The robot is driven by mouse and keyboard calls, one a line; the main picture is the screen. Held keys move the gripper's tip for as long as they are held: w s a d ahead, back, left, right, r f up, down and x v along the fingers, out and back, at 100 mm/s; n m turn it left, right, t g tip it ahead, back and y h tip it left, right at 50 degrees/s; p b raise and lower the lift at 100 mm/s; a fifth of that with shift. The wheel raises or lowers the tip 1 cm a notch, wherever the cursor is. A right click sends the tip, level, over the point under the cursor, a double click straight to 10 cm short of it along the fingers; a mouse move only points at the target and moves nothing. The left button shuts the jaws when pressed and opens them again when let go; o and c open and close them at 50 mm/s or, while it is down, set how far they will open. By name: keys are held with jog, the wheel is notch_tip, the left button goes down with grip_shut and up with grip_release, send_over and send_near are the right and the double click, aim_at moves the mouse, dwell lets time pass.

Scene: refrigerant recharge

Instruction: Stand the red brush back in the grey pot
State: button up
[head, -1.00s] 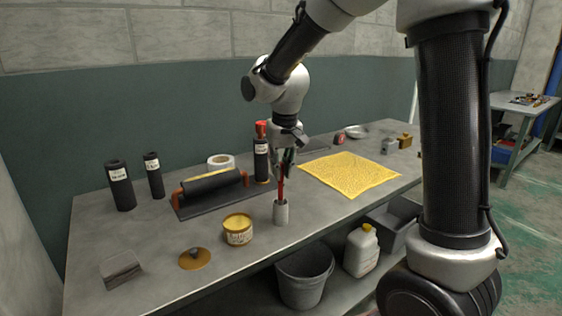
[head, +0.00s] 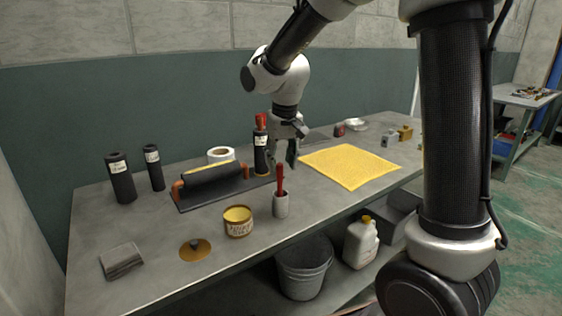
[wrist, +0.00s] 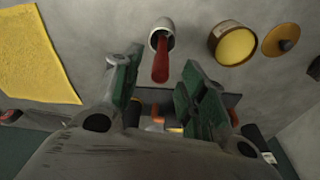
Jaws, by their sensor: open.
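The red brush (head: 281,180) stands in the grey pot (head: 281,206) near the front of the bench, handle up and close to upright. In the wrist view the brush (wrist: 160,66) rises out of the pot (wrist: 163,32), ahead of the fingertips. My gripper (head: 283,160) is open and empty. It is above and behind the pot, apart from the brush. In the wrist view its green-padded fingers (wrist: 157,80) are spread, with nothing between them. The brush's lower end is hidden inside the pot.
A yellow-topped tin (head: 238,222) and its lid (head: 195,250) are left of the pot. A roller on a dark tray (head: 215,190), a black bottle with a red top (head: 261,150) and a yellow cloth (head: 350,167) are behind. A bucket (head: 304,268) stands below.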

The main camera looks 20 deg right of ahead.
notch_tip(320, 180, up, 11)
jog(key=s, duration=0.2)
jog(key=shift+r, duration=0.15)
jog(key=shift+d, duration=0.1)
dwell(0.4)
jog(key=s+d+f, duration=0.1)
jog(key=s+d, duration=0.4)
jog(key=s, duration=0.3)
jog(key=s+d+f+t, duration=0.1)
jog(key=s+d, duration=0.3)
jog(key=s, duration=0.4)
jog(key=s+d+f+m+t, duration=0.1)
jog(key=s+d, duration=0.4)
jog(key=s, duration=0.3)
jog(key=shift+d+f, duration=0.15)
jog(key=shift+d, duration=0.2)
